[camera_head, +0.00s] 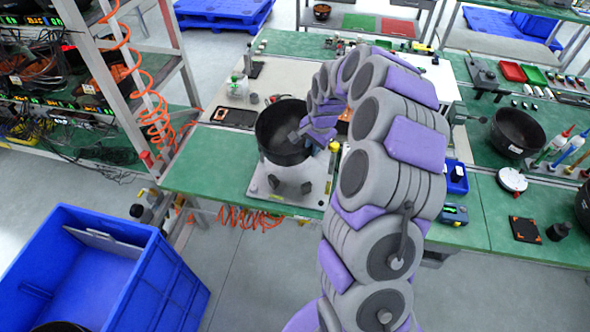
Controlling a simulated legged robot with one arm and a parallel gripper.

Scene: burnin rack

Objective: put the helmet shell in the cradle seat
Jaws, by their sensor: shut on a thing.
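The helmet shell (272,127) is a black, bowl-like shell with its open side up, over the green bench at the picture's centre left. My gripper (298,135) is shut on the shell's right rim, reaching in from the right. The cradle (318,189) is a light grey plate with dark upright blocks, at the bench's front edge. The shell covers the back part of the cradle plate. I cannot tell whether the shell's bottom touches the cradle or hangs just above it.
A blue crate (165,285) stands on the floor at the lower left. A metal rack (168,70) with cables and an orange coiled hose is at the left. Another black shell (517,130) sits on the right bench. My arm hides much of the centre bench.

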